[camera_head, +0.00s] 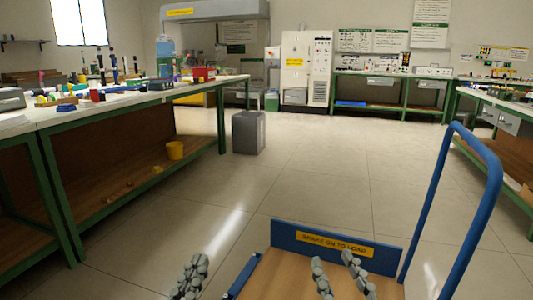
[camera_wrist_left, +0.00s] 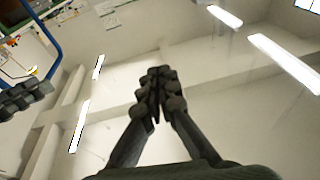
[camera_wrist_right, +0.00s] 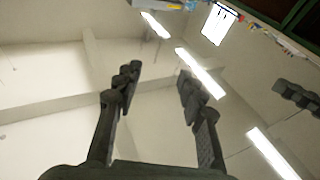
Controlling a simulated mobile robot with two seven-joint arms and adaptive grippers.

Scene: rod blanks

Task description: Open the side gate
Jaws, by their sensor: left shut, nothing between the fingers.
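A cart with a wooden deck (camera_head: 285,280) stands at the bottom of the head view. An upright blue panel (camera_head: 335,247) with a yellow label closes its far end, and a low blue edge (camera_head: 243,277) runs along its left side. I cannot tell which part is the side gate. My left gripper (camera_head: 190,276) is shut and empty, left of the cart's blue edge in the picture; its fingers meet in the left wrist view (camera_wrist_left: 158,92). My right gripper (camera_head: 338,272) is open and empty in front of the panel; its fingers are apart in the right wrist view (camera_wrist_right: 157,85).
The cart's tall blue handle (camera_head: 487,170) rises at the right. A green-framed workbench (camera_head: 120,105) with many small items runs along the left, with a grey bin (camera_head: 248,132) at its end. Another bench (camera_head: 505,100) stands at the right. The middle floor is clear.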

